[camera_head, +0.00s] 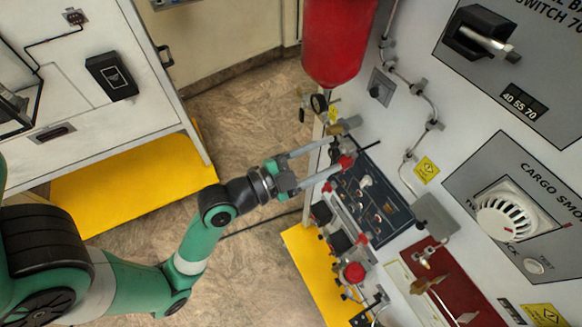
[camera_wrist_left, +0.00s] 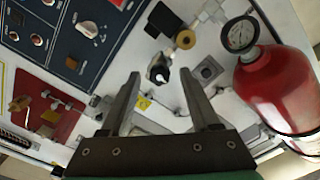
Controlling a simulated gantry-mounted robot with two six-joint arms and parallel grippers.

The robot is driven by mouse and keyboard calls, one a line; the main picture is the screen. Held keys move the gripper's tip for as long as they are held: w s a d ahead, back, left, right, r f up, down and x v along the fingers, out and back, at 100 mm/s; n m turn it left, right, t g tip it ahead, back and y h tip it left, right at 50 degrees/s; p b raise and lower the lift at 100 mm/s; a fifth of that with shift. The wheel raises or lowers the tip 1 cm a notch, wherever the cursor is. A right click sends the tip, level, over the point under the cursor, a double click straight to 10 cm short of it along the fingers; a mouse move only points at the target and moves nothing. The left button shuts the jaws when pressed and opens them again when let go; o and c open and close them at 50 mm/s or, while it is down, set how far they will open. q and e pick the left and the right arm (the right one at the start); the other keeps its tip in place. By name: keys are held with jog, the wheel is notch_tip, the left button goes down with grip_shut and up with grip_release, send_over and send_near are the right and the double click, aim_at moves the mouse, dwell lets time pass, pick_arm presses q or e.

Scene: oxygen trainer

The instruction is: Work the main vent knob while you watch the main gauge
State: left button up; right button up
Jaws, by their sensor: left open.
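My left gripper (camera_head: 338,154) is open in front of the wall panel, below the red cylinder. In the left wrist view its two fingers (camera_wrist_left: 160,84) stand apart with nothing held. A dark knob-like fitting with a pale collar (camera_wrist_left: 159,70) shows between and beyond the fingertips, apparently apart from them. A round brass fitting (camera_wrist_left: 185,40) is just above it. I cannot tell which is the main vent knob. A round dial gauge (camera_wrist_left: 240,35) sits at the neck of the red cylinder; it also shows in the head view (camera_head: 318,103). Its reading is too small to tell. My right gripper is out of view.
The red cylinder (camera_head: 335,40) hangs close beside the gripper. A dark blue switch panel (camera_head: 385,205) and a dark red panel (camera_head: 440,285) carry protruding fittings. Pipes (camera_head: 408,80) run along the wall. Open floor (camera_head: 245,120) lies left of the panel.

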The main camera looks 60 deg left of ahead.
pick_arm(q)
jog(key=s+p, duration=0.5)
jog(key=s, duration=0.5)
jog(key=shift+s+d, duration=0.25)
jog(key=shift+s, duration=0.15)
dwell(0.8)
jog(key=w+n+p, duration=0.2)
jog(key=w+n, duration=0.1)
jog(key=n, duration=0.1)
jog(key=w+n+p, duration=0.2)
jog(key=w+n, duration=0.2)
jog(key=w+n+p, duration=0.3)
jog(key=w+n, duration=0.1)
jog(key=shift+a, duration=0.25)
jog(key=shift+w, duration=0.2)
